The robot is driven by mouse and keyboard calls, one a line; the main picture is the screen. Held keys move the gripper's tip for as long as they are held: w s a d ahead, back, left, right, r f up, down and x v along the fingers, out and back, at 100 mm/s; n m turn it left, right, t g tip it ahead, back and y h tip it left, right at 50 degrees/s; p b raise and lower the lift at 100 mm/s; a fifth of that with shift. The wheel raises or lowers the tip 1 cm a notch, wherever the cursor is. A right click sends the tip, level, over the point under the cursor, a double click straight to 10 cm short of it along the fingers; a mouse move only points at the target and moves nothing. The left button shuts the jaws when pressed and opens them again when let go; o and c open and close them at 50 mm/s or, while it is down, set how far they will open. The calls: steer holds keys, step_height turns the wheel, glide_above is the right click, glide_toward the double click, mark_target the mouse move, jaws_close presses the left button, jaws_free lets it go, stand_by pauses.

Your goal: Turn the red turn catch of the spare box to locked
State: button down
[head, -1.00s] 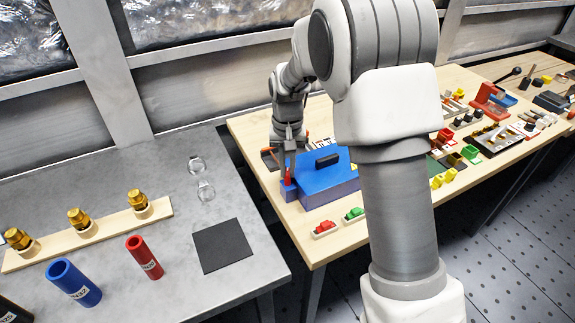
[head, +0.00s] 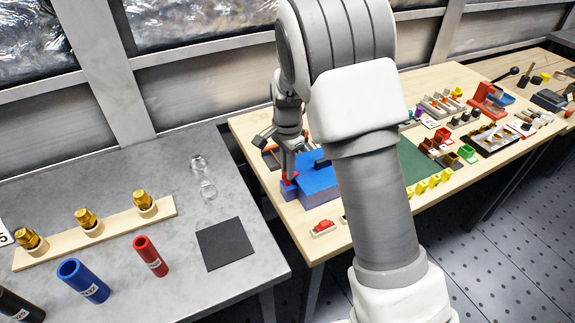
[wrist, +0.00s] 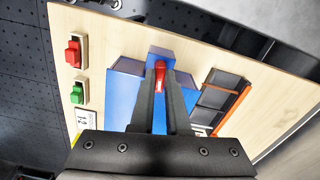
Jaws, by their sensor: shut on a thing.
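The spare box is a blue box (head: 318,184) on the wooden table, partly hidden behind my arm in the head view. It also shows in the wrist view (wrist: 122,95), partly covered by my fingers. Its red turn catch (wrist: 160,76) sits on a small blue block at the box's end. In the head view the catch (head: 290,179) shows just below my fingertips. My gripper (head: 289,172) points down over it. In the wrist view my gripper (wrist: 161,84) is shut on the red catch, with a finger on each side. The locked mark is not readable.
A red piece (wrist: 73,54) and a green piece (wrist: 77,93) lie in small holders beside the box. A dark tray with an orange edge (wrist: 222,98) is on the other side. The grey table (head: 140,175) stands left, across a gap.

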steer(key=shift+w+r+m, duration=0.1)
steer(key=shift+m, duration=0.8)
steer(key=shift+p, duration=0.3)
steer(key=c, duration=0.9)
jaws_free()
step_height(320, 180, up, 17)
steer(key=p, duration=0.1)
steer(key=shift+r, duration=0.15)
